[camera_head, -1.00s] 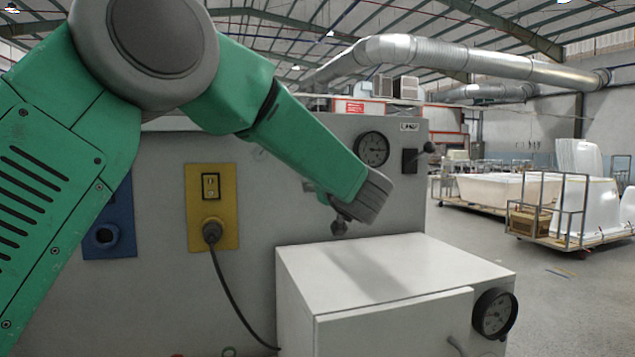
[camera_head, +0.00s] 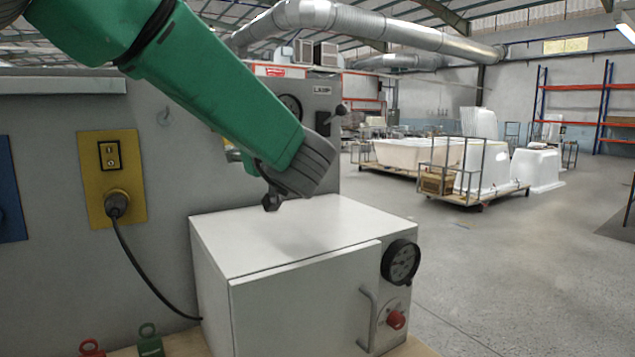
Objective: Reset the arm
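My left arm (camera_head: 215,90), green with a grey ribbed end, comes in from the upper left and reaches over a white box. A small dark part of my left gripper (camera_head: 272,201) shows below the ribbed end, just above the top of the box in the picture. I cannot tell whether it is open or shut, or whether it touches the box. I see nothing held in it. My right gripper is not in view.
The white box (camera_head: 285,240) has a door handle (camera_head: 369,318), gauge (camera_head: 401,262) and red knob (camera_head: 396,320). Behind it stands a grey panel with a plugged yellow socket (camera_head: 112,175). Tub shells (camera_head: 485,165) stand on carts. Floor at right is clear.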

